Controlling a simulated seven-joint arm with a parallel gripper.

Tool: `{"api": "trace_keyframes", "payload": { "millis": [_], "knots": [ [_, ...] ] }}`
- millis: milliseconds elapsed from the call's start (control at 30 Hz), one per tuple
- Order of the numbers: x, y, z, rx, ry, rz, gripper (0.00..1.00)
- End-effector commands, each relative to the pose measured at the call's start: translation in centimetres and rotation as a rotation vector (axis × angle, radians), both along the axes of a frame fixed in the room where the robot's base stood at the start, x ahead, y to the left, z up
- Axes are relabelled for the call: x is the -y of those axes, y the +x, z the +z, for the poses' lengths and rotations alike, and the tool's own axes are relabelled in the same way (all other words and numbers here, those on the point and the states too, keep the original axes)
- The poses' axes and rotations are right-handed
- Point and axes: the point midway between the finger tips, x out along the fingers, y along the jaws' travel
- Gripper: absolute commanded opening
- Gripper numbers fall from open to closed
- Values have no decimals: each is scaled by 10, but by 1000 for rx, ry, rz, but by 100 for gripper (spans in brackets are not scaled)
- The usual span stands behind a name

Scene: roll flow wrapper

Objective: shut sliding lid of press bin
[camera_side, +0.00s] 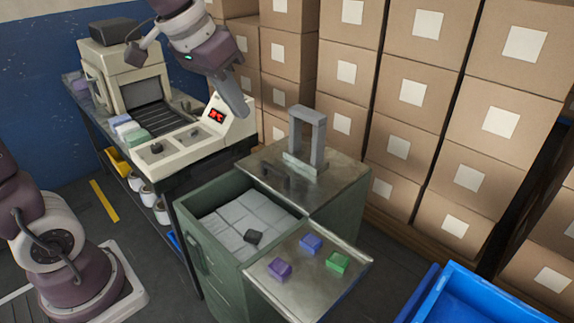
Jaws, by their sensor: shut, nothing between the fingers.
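The press bin is a green cabinet (195,255) in the lower middle, with its opening uncovered at the left. A grey metal plate (338,182) covers the right-rear part of the top. It appears to be the sliding lid, drawn back from the opening. A dark handle-like piece (284,183) sits on it, and a grey upright arch (317,140) stands at its rear. My gripper (243,112) is shut and empty, above and left of the arch, by the wrapper's control panel.
A metal shelf (290,304) at the bin's front right carries purple (279,269), blue (310,243) and green (338,262) blocks. The cream wrapper (185,148) stands behind left on a bench. Stacked cartons (400,105) close off the back right. A blue crate (470,295) is lower right.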

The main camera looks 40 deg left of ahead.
Motion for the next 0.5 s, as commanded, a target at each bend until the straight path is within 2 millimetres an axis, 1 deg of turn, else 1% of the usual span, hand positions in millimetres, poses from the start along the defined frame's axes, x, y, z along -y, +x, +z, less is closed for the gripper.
{"api": "trace_keyframes", "payload": {
  "millis": [33,67,100,167,200,233,267,300,333,400,500],
  "knots": [
    [-15,43,-11,-23,-4,9,0],
    [-25,68,-19,-30,-5,12,0],
    [-39,102,-33,-39,-5,15,0],
    [-63,148,-62,-52,0,19,0],
    [-80,176,-86,-60,5,19,0],
    [-92,194,-104,-66,10,18,0],
    [-104,210,-124,-73,13,18,0],
    [-118,227,-150,-80,21,15,0],
    [-127,238,-168,-84,24,13,0],
    [-145,255,-205,-92,33,5,0],
    [-159,266,-239,-99,42,-3,0]
  ]
}}
